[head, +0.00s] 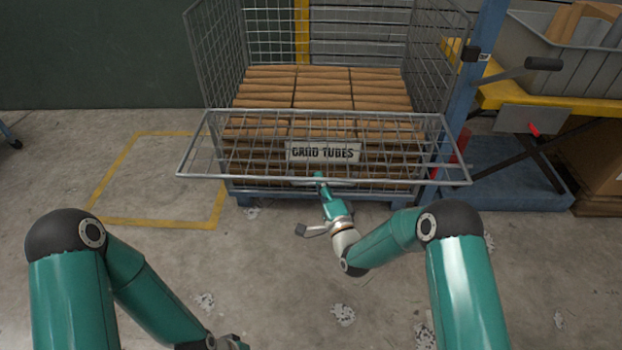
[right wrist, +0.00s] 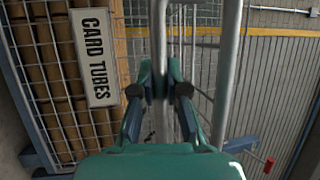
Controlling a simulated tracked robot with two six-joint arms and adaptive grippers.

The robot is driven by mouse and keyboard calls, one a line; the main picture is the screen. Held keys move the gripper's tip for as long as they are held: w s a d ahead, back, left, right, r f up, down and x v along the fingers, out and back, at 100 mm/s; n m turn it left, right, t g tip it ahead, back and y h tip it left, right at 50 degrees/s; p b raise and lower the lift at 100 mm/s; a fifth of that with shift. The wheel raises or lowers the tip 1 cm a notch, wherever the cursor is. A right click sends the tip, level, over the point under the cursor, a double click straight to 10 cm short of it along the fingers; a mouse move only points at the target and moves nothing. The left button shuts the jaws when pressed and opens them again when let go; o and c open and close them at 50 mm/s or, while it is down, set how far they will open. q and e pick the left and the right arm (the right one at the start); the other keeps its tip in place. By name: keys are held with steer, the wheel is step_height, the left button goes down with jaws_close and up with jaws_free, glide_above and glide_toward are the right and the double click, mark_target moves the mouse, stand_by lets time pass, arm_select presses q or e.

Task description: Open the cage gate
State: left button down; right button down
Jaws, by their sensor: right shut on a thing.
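The wire cage (head: 216,50) stands ahead, stacked with brown card tubes (head: 325,85). Its mesh gate (head: 190,150) leans out from the front toward me, its near rail lower in the picture than its far rail. A "CARD TUBES" sign (head: 323,152) shows at the cage front and also in the right wrist view (right wrist: 94,57). My right gripper (head: 320,180) is at the middle of the near rail, shut on the gate. In the right wrist view its fingers (right wrist: 160,85) close around a metal bar. My left gripper (head: 228,342) is partly cut off at the bottom edge; its jaws are hidden.
A blue post (head: 483,50) with a dark-gripped lever (head: 543,64) stands right of the cage. Beyond it, a yellow bench (head: 560,98) carries a grey bin (head: 585,65). A yellow floor outline (head: 150,222) lies left. The floor before the cage is mostly clear, with pale flecks.

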steer(key=shift+d+r, duration=0.1)
steer(key=shift+r, duration=0.4)
steer(key=shift+f, duration=0.1)
steer(key=c, duration=1.2)
jaws_free()
steer(key=v, duration=1.2)
